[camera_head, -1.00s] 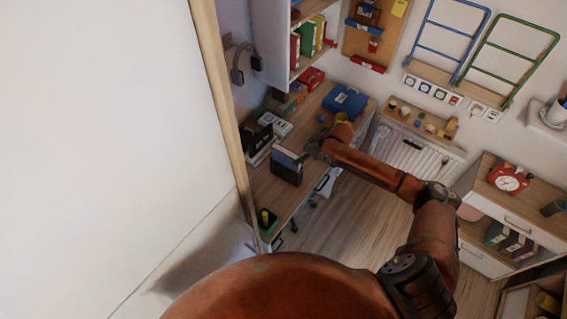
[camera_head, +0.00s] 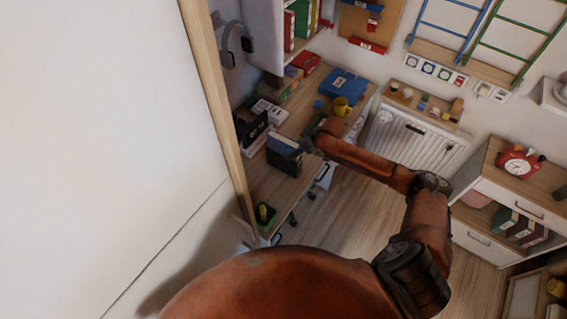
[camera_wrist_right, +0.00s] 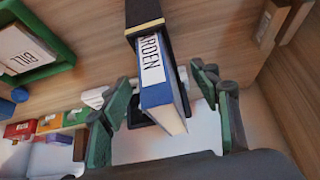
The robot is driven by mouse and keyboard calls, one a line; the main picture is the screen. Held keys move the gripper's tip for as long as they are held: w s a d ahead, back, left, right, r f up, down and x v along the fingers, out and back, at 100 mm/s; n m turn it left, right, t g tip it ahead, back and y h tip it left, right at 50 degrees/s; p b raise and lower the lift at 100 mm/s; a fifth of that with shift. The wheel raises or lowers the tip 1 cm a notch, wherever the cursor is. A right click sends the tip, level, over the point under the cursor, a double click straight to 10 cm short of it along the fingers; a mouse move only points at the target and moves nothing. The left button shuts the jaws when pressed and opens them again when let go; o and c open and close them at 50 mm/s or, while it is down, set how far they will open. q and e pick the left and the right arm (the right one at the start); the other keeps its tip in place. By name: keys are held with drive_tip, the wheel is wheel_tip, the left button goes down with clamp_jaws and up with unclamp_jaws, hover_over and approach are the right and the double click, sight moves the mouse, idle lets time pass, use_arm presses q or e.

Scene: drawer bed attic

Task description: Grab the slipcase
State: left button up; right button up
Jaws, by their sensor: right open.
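The slipcase (camera_head: 283,159) is a dark, upright box on the wooden desk, with a blue book (camera_head: 284,144) in it. In the right wrist view the black slipcase (camera_wrist_right: 143,12) is at the top centre. The blue book (camera_wrist_right: 154,95), with a white label reading "ARDEN", sticks out of it towards the camera. My right gripper (camera_head: 310,143) is just right of the slipcase in the head view. In the wrist view the open fingers of the right gripper (camera_wrist_right: 163,92) stand either side of the book, apparently with gaps. My left gripper is not in view.
A yellow mug (camera_head: 342,107) and a blue case (camera_head: 343,83) stand farther back on the desk (camera_head: 273,187). A green tray (camera_head: 264,216) lies at the near end. A wooden post (camera_head: 215,110) rises left of the desk. A radiator (camera_head: 413,142) is beyond the arm.

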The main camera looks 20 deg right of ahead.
sight(286, 153)
drive_tip(key=x, duration=0.7)
drive_tip(key=shift+w+a+r, duration=0.1)
drive_tip(key=shift+w+a, duration=0.1)
drive_tip(key=shift+w, duration=0.1)
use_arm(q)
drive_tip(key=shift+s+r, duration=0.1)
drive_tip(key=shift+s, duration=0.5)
use_arm(e)
drive_tip(key=shift+c, duration=0.2)
drive_tip(key=c, duration=0.6)
clamp_jaws()
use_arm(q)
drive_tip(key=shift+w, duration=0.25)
use_arm(e)
drive_tip(key=shift+r, duration=0.2)
